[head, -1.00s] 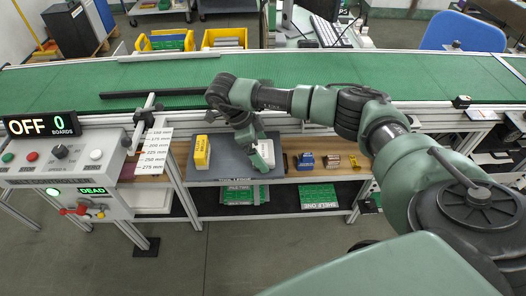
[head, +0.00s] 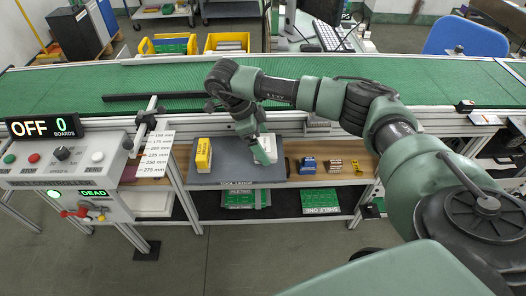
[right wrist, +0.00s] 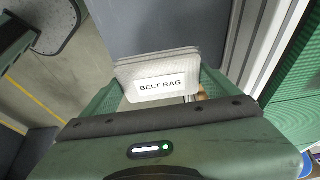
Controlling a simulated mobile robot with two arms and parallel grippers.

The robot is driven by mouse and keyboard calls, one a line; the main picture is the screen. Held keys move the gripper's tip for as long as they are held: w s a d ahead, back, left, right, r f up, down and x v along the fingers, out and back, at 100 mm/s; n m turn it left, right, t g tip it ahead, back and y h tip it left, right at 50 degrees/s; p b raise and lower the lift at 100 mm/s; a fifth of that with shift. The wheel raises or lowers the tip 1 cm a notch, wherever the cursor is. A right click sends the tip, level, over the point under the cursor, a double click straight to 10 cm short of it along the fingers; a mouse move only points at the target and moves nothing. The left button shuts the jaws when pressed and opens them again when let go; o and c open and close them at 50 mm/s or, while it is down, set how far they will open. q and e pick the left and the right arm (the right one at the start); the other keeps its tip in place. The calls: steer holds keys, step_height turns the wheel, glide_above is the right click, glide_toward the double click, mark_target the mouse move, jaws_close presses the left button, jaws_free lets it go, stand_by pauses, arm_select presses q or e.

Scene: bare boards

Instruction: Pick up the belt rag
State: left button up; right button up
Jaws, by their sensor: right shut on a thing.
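The belt rag (right wrist: 160,78) is a pale, folded pad with a label reading BELT RAG, seen in the right wrist view between two green fingers. My right gripper (right wrist: 158,90) is shut on it, one finger at each side. In the head view the white rag (head: 270,146) shows at the right part of the grey mat (head: 235,178), partly hidden behind a green finger of the right gripper (head: 266,150). I cannot tell how much gap lies under it. My left gripper is not in view.
A yellow box (head: 203,154) stands at the mat's left. Small blue (head: 308,166), brown and yellow items lie on the wooden shelf (head: 345,166) to the right. The green conveyor (head: 330,92) runs behind, with a black bar (head: 150,96) across it. A control panel (head: 62,155) is at left.

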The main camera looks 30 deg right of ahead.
mark_target(263, 145)
step_height(263, 145, up, 16)
steer(key=p, duration=0.1)
steer(key=shift+f, duration=0.15)
steer(key=o, duration=0.6)
steer(key=shift+c, duration=0.2)
steer(key=c, duration=0.4)
steer(key=shift+p, duration=0.3)
